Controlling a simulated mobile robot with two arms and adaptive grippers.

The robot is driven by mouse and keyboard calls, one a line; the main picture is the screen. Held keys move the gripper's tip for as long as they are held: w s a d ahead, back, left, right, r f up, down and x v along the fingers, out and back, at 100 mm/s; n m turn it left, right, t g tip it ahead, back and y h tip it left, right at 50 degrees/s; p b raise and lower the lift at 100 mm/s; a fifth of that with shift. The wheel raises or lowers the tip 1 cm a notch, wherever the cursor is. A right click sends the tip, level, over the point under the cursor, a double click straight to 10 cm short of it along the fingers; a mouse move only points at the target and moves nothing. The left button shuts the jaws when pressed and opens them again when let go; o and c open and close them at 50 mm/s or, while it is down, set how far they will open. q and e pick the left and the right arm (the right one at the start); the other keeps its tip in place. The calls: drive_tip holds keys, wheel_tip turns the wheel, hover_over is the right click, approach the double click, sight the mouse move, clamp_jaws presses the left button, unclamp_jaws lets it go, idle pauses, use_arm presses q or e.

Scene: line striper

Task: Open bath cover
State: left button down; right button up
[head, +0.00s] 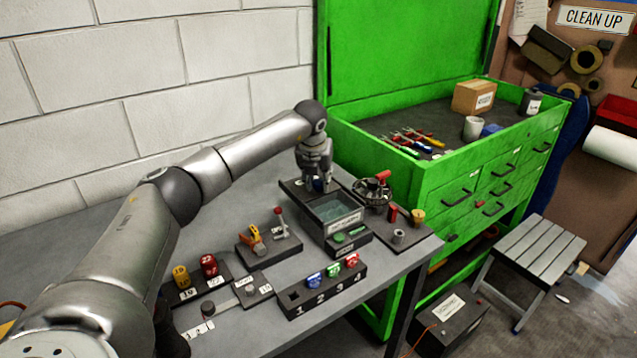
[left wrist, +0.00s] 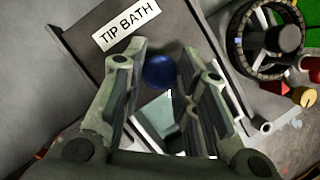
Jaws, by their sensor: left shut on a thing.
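The bath (head: 357,230) is a dark box on the grey bench in the head view, with a pale label on its front. Its teal inside shows through the opening, and a teal patch shows between my fingers in the left wrist view. A dark plate labelled "TIP BATH" (left wrist: 80,32) lies at the upper left there. My left gripper (head: 318,187) is over the back of the bath. Its fingers are shut on a blue round knob (left wrist: 159,72). The fingers hide part of the plate and bath. My right gripper is not in view.
A round black wheel-like fixture (head: 373,192) with a red part stands close right of the bath. A numbered block (head: 322,294) is in front, and a lever stand (head: 268,248) is left. A green tool cabinet (head: 380,160) stands behind at the right.

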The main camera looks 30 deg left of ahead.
use_arm(q)
drive_tip(key=shift+f, duration=0.2)
drive_tip(key=shift+s+d+r, duration=0.1)
drive_tip(key=shift+d, duration=0.1)
drive_tip(key=c, duration=1.2)
unclamp_jaws()
drive_tip(key=shift+s+d+r, duration=0.1)
drive_tip(key=shift+d+r, duration=0.05)
drive_tip(key=shift+d, duration=0.25)
drive_tip(key=shift+c, duration=0.2)
drive_tip(key=shift+o, duration=0.4)
drive_tip(key=shift+a, duration=0.2)
drive_tip(key=v, duration=1.1)
drive_tip(key=shift+r, duration=0.35)
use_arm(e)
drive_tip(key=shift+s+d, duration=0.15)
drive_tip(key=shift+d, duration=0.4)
use_arm(q)
drive_tip(key=shift+s, duration=0.1)
